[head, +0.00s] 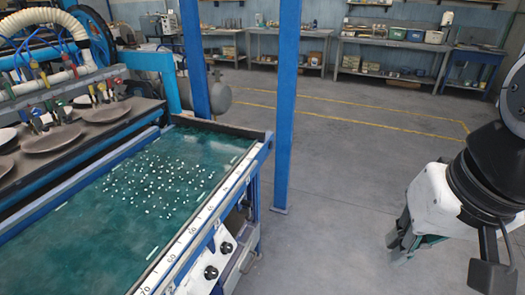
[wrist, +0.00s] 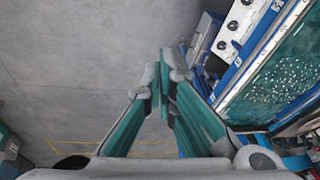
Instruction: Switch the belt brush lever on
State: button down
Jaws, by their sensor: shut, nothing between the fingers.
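My gripper (head: 400,245) hangs over the floor at the right of the head view, well apart from the machine. In the wrist view its fingertips (wrist: 163,72) are together with nothing between them. A white control panel (head: 219,258) is on the machine's side below the belt edge. It carries dark round knobs, one higher (head: 226,247) and one lower (head: 210,272). The panel (wrist: 240,22) also shows at the upper right of the wrist view, beyond the fingers. I cannot tell which control is the belt brush lever or how it is set.
The plate dryer's teal belt (head: 120,225) has white dots and a raised edge. A blue post (head: 287,110) stands between the machine and the open floor (head: 350,190). Workbenches (head: 390,55) line the back wall. The floor between my gripper and the panel looks clear.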

jog(key=w+a+f+m+g+y+b, duration=0.3)
jog(key=w+a+f+m+y+b, duration=0.3)
jog(key=w+f+m, duration=0.45)
jog(key=w+a+f+m+g+y+b, duration=0.2)
jog(key=w+a+f+m+y+b, duration=0.4)
jog(key=w+a+f, duration=0.5)
jog(key=w+f+m+t+y+b, duration=0.1)
jog(key=w+f+m+t+b, duration=0.1)
jog(key=w+f+m, duration=0.3)
jog(key=w+f+m+t+y+b, duration=0.1)
jog(key=w+f+m+t+b, duration=0.2)
jog(key=w+f+m, duration=0.3)
jog(key=w+d+f+m+t+y+b, duration=0.1)
jog(key=w+f+m+t+b, duration=0.2)
jog(key=w+f+m, duration=0.3)
notch_tip(320, 180, down, 12)
jog(key=m+t, duration=0.1)
jog(key=m, duration=0.4)
jog(key=shift+y, duration=0.4)
jog(key=shift+w+f, duration=0.1)
jog(key=w+a+b, duration=0.4)
jog(key=w+a, duration=0.3)
jog(key=a, duration=0.1)
jog(key=shift+w+a, duration=0.25)
jog(key=shift+w, duration=0.15)
